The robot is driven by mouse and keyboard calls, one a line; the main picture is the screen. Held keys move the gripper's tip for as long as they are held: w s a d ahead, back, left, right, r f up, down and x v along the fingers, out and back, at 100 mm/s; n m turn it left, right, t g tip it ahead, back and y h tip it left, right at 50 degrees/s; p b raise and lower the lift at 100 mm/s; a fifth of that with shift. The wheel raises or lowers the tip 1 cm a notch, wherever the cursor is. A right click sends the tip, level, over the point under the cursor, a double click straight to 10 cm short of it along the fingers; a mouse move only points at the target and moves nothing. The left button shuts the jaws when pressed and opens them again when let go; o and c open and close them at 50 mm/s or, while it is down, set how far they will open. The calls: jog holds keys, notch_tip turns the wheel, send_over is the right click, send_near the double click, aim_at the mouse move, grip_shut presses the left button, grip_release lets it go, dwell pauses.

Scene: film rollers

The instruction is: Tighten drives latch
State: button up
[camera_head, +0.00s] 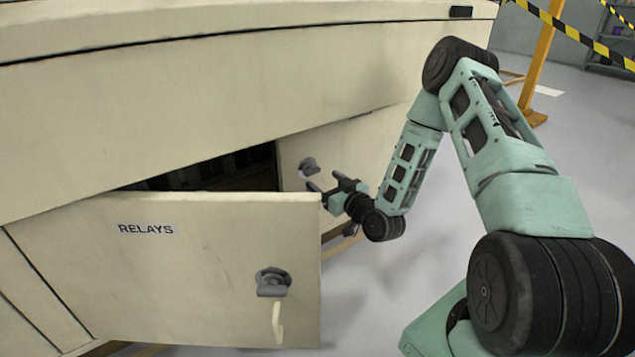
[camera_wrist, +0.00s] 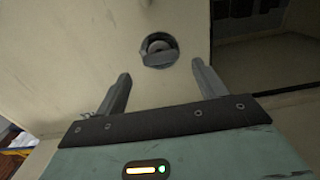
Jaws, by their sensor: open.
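A grey round latch (camera_head: 308,165) sits on the beige door panel (camera_head: 375,140) to the right of the dark cabinet opening; no "drives" label shows. My gripper (camera_head: 318,186) is close to this latch, with its fingers apart and nothing between them. In the wrist view, the latch (camera_wrist: 159,50) is a round recessed piece with a darker flap, just beyond the gap between my two fingertips (camera_wrist: 160,72). It appears apart from both fingers. A second grey latch (camera_head: 272,282) with a pale hanging piece is on the door labelled RELAYS (camera_head: 190,250).
The RELAYS door stands swung out from the cabinet (camera_head: 250,85), its free edge near my gripper. The dark opening (camera_head: 215,170) lies behind it. Open grey floor (camera_head: 400,290) is to the right, with a yellow post (camera_head: 542,65) and striped tape farther back.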

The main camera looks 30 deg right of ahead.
aim_at(314, 173)
jog(key=shift+w+a+b, duration=0.1)
jog(key=shift+w+b, duration=0.45)
jog(key=shift+w, duration=1.65)
jog(key=c, duration=1)
